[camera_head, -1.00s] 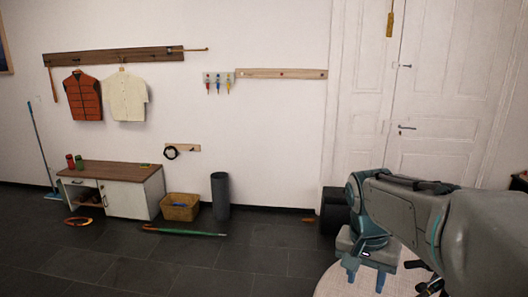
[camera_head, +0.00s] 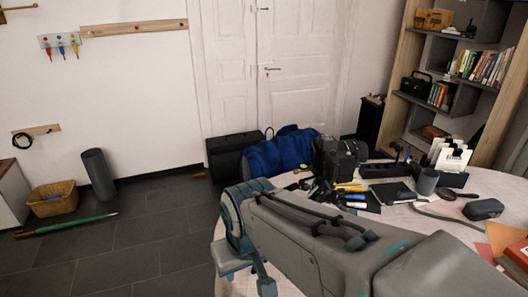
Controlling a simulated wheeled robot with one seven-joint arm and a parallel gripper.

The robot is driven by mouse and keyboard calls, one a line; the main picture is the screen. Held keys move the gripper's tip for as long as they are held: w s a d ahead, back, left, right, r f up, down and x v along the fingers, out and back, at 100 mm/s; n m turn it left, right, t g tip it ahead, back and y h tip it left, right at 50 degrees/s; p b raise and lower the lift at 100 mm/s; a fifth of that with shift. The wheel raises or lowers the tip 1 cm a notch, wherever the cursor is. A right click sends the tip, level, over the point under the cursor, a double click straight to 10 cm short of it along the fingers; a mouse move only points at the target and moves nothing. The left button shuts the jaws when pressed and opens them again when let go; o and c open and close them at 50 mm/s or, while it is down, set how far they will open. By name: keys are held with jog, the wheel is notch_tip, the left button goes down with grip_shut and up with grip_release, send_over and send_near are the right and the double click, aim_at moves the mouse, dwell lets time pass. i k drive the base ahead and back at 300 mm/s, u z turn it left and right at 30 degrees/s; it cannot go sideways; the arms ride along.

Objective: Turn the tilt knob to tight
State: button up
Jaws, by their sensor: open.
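A dark camera-like device (camera_head: 338,160) stands at the far side of the round table (camera_head: 402,222), among black parts that may belong to a tripod. I cannot make out the tilt knob or its setting at this size. My gripper (camera_head: 246,282) is at the lower middle of the view, pointing down beside the table's left edge. Its two fingers are apart with nothing seen between them. It is well to the left of and nearer than the camera-like device, and does not touch it.
A blue bag (camera_head: 282,150) and a black case (camera_head: 233,156) are behind the table. Small tools, a grey cup (camera_head: 427,181), a dark pouch (camera_head: 482,209) and a paper holder (camera_head: 450,165) crowd the tabletop. A shelf (camera_head: 440,75) stands at the right. The floor at left is mostly clear.

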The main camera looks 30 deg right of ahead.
aim_at(335, 195)
jog(key=k, duration=0.5)
jog(key=z, duration=0.25)
jog(key=i, duration=0.45)
jog(key=z, duration=2.05)
jog(key=k, duration=0.55)
jog(key=u, duration=0.35)
